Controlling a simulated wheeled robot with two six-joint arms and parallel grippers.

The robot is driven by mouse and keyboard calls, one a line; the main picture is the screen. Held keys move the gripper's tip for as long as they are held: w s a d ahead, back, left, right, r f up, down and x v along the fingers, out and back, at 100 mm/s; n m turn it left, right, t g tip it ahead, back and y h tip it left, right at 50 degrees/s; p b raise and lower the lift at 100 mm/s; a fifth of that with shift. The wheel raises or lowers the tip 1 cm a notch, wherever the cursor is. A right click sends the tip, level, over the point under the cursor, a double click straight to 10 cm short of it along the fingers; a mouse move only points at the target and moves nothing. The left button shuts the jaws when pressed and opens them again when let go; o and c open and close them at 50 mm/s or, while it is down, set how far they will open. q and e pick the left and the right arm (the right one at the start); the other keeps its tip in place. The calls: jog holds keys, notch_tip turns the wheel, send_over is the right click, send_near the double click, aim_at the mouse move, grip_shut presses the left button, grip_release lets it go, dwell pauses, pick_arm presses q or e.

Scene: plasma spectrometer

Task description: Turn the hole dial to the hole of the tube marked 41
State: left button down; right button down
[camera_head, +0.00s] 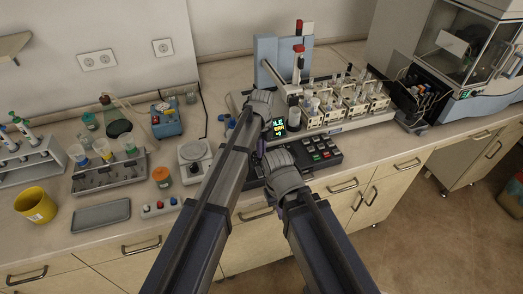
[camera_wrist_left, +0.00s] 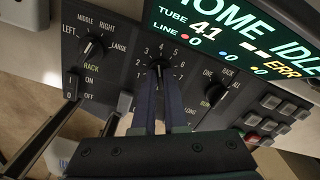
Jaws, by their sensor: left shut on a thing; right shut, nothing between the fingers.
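The hole dial (camera_wrist_left: 158,66) is a black knob ringed by white numbers on a dark panel. In the left wrist view my left gripper (camera_wrist_left: 158,84) is shut on it, one finger on each side. Its pointer is near the top, around 4, but partly hidden. The screen (camera_wrist_left: 235,38) reads HOME IDLE, TUBE 41, LINE, and ERR. Racks with tubes (camera_head: 345,103) stand behind the panel; tube marks are too small to read. My right gripper (camera_head: 272,171) is shut and empty low by the panel, its fingertips mostly hidden.
The rack dial (camera_wrist_left: 92,48) sits left of the hole dial, and another dial (camera_wrist_left: 215,93) sits right. Several square buttons (camera_wrist_left: 268,123) lie farther right. A keypad (camera_head: 318,153), a white balance (camera_head: 194,155) and an orange-lidded jar (camera_head: 162,176) are nearby.

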pick_arm(q)
jog(key=shift+m, duration=0.6)
jog(key=c, duration=1)
grip_release()
jog(key=shift+o, duration=0.2)
jog(key=shift+r, duration=0.1)
notch_tip(320, 180, up, 8)
jog(key=p, duration=0.8)
jog(key=shift+f, duration=0.2)
